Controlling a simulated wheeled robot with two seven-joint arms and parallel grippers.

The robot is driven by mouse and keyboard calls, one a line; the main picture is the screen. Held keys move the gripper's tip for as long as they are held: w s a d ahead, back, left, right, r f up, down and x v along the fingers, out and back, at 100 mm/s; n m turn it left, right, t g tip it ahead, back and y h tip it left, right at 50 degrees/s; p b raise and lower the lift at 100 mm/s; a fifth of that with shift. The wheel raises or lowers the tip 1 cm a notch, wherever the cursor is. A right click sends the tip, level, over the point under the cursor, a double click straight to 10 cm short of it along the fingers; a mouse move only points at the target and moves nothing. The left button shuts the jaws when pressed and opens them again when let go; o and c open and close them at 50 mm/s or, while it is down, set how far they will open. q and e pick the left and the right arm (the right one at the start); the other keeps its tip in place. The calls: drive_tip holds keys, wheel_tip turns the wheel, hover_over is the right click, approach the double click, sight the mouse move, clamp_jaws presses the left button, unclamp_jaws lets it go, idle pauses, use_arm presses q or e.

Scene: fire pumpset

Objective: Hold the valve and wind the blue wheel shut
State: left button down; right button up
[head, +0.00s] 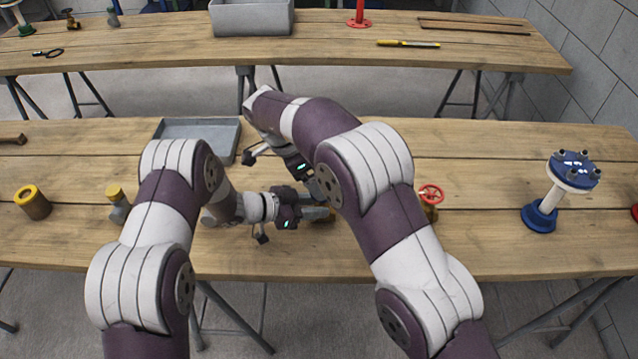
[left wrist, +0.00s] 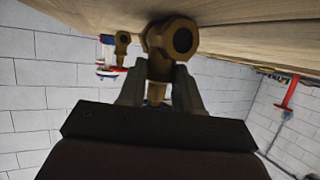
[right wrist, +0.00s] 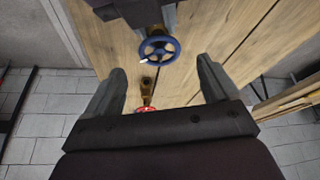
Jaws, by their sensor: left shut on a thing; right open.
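The brass valve (left wrist: 172,42) is between the fingers of my left gripper (left wrist: 158,92), which is shut on its body. In the head view the left gripper (head: 318,214) is low over the near table, and only a little brass shows beside it. The blue wheel (right wrist: 158,51) shows in the right wrist view, at the top, close to the left gripper's dark fingers. My right gripper (right wrist: 162,85) is open and empty, its two fingers apart, with the blue wheel ahead of the gap and not touched. In the head view the right arm hides the wheel.
Another brass valve with a red wheel (head: 432,194) stands right of my right arm. A blue-and-white flanged pipe (head: 556,186) stands further right. A grey tray (head: 226,135) lies behind the arms. Yellow-topped parts (head: 34,203) stand at left. The table between red wheel and pipe is clear.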

drive_tip(key=x, duration=0.4)
drive_tip(key=shift+w+d+f, duration=0.1)
drive_tip(key=shift+f, duration=0.05)
drive_tip(key=c, duration=1.1)
drive_tip(key=shift+o, duration=0.2)
drive_tip(key=shift+m, duration=0.3)
drive_tip(key=shift+w+m+g, duration=0.15)
drive_tip(key=shift+m+g, duration=0.4)
drive_tip(key=shift+m, duration=0.75)
drive_tip(key=shift+w+m+g, duration=0.1)
drive_tip(key=shift+m+g, duration=0.45)
drive_tip(key=shift+m, duration=0.75)
drive_tip(key=o, duration=1.1)
drive_tip(key=shift+c, duration=0.2)
